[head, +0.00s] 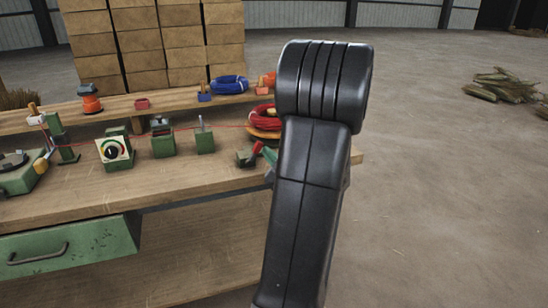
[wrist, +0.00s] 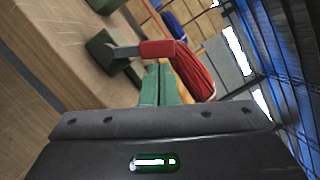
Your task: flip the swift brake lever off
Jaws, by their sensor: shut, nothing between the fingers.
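The brake lever has a red grip (head: 257,148) and stands by a small green base (head: 244,158) at the right end of the bench. In the wrist view its red grip (wrist: 158,48) sits on a grey bar that runs left to a dark green block. My gripper's green fingers (wrist: 158,84) are shut together and empty. Their tips are just below the red grip in that view; I cannot tell if they touch it. In the head view, my arm hides most of the gripper, and only a bit of green finger (head: 270,156) shows beside the lever. A red wire coil (head: 265,117) lies on the swift's orange disc (head: 263,133) behind the lever.
The wooden bench (head: 180,190) carries several green fixtures, a dial gauge (head: 113,150) and a thin red wire strung across. A blue coil (head: 229,85) is on the rear shelf. Stacked cartons (head: 160,45) stand behind.

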